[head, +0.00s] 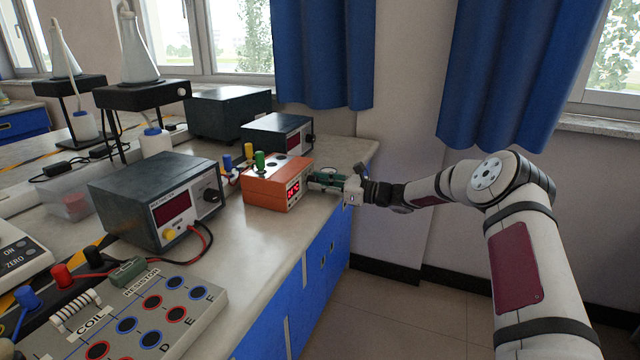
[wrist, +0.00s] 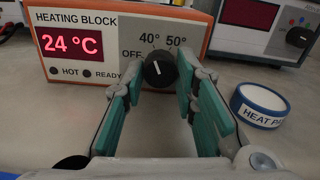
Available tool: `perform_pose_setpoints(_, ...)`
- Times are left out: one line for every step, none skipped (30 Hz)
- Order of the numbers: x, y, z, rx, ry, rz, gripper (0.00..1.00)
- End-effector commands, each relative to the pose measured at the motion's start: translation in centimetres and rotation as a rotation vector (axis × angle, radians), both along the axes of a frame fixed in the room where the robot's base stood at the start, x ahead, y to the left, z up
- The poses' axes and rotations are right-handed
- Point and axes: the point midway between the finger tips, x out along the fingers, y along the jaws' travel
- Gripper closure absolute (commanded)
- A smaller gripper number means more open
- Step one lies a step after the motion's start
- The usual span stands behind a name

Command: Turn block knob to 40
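The orange heating block (head: 262,190) stands on the bench in the head view, its front facing my gripper (head: 326,181). In the wrist view its panel (wrist: 85,72) shows a red 24 °C display. The black block knob (wrist: 160,70) is at the panel's right, with OFF, 40° and 50° printed around its top. Its white mark points up and slightly left, roughly toward 40°. My gripper's green fingers (wrist: 162,92) are apart, one on each side of the knob in the picture. I cannot tell whether they touch it.
A blue-and-white round item labelled HEAT P... (wrist: 262,106) sits right of the fingers. A dark power supply (head: 150,198) stands in front of the block, and another dark box (head: 280,132) behind it. The bench's right edge runs below my gripper.

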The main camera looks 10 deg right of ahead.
Motion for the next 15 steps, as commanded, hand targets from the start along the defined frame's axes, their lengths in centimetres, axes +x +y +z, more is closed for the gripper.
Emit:
perform_pose_setpoints(0.0,-0.1,-0.2,-0.002,0.002,-0.001,0.66)
perform_pose_setpoints(0.0,-0.1,-0.2,-0.002,0.002,-0.001,0.66)
perform_pose_setpoints(0.0,-0.1,-0.2,-0.001,0.002,-0.001,0.66)
perform_pose_setpoints(0.0,-0.1,-0.1,-0.001,0.002,-0.001,0.66)
perform_pose_setpoints(0.0,-0.1,-0.1,-0.002,0.001,-0.001,0.66)
perform_pose_setpoints(0.0,-0.1,-0.1,-0.001,0.001,-0.001,0.66)
perform_pose_setpoints(0.0,-0.1,-0.1,-0.001,0.001,-0.001,0.66)
perform_pose_setpoints(0.0,-0.1,-0.1,-0.001,0.001,-0.001,0.66)
perform_pose_setpoints(0.0,-0.1,-0.1,-0.001,0.001,-0.001,0.66)
perform_pose_setpoints(-0.1,-0.1,0.0,-0.001,0.001,-0.001,0.66)
perform_pose_setpoints(-0.1,-0.2,0.0,-0.001,0.001,-0.001,0.66)
perform_pose_setpoints(-0.2,-0.4,0.0,-0.001,0.0,-0.001,0.66)
perform_pose_setpoints(-0.4,-0.6,0.0,-0.001,0.0,-0.001,0.66)
perform_pose_setpoints(-0.6,-0.9,0.0,-0.001,0.0,-0.002,0.66)
perform_pose_setpoints(-0.9,-1.4,0.0,-0.001,0.0,-0.003,0.66)
